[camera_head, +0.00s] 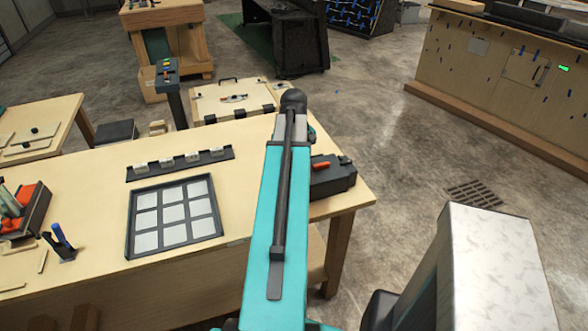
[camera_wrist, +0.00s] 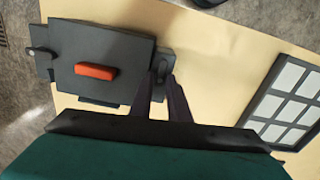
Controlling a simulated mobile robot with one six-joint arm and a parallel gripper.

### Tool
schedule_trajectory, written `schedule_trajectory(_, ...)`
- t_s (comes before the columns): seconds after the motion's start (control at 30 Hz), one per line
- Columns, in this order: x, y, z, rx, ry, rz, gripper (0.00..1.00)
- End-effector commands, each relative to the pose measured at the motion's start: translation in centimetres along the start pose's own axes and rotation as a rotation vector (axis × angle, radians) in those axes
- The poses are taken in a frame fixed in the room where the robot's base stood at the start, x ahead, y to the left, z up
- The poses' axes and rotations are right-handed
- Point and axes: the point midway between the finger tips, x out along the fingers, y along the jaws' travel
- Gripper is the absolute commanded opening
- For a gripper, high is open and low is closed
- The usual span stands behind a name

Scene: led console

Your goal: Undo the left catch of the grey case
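The grey case (camera_wrist: 120,52) lies on the wooden table with a red handle (camera_wrist: 95,71) on its face. It also shows in the head view (camera_head: 335,180), partly behind my arm. In the wrist view one catch (camera_wrist: 165,60) is on the case's right side, the side towards the grid panel. Another catch (camera_wrist: 41,58) is on the opposite side. My gripper (camera_wrist: 165,74) has its two dark fingers slightly apart, with their tips at the lower end of the grid-side catch. I cannot tell whether they touch it. My arm hides the gripper in the head view.
A dark-framed grid panel (camera_head: 130,222) lies on the table (camera_head: 90,170) left of my arm. A dark strip with several pale blocks (camera_head: 180,163) lies behind it. A red-and-grey item (camera_head: 27,215) sits at the far left. The floor to the right is mostly open.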

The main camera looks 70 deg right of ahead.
Motion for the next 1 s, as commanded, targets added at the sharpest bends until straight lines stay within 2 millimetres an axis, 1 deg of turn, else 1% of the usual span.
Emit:
schedule_trajectory(0.03, -0.01, 0.0, 0.0, 0.0, 0.0, 0.0, 0.07)
schedule_trajectory(0.07, -0.01, 0.0, 0.0, 0.0, 0.0, 0.0, 0.02)
schedule_trajectory(0.1, -0.01, 0.0, 0.0, 0.0, 0.0, 0.0, 0.0)
schedule_trajectory(0.3, -0.03, -0.01, 0.0, 0.007, 0.0, 0.0, 0.0)
schedule_trajectory(0.6, -0.05, 0.01, -0.06, 0.096, 0.0, 0.0, 0.0)
schedule_trajectory(0.87, -0.03, 0.02, -0.08, 0.102, 0.001, 0.0, 0.0)
schedule_trajectory(0.9, -0.03, 0.02, -0.08, 0.103, 0.001, 0.0, 0.13)
schedule_trajectory(1.0, -0.03, 0.02, -0.07, 0.102, 0.001, 0.0, 0.29)
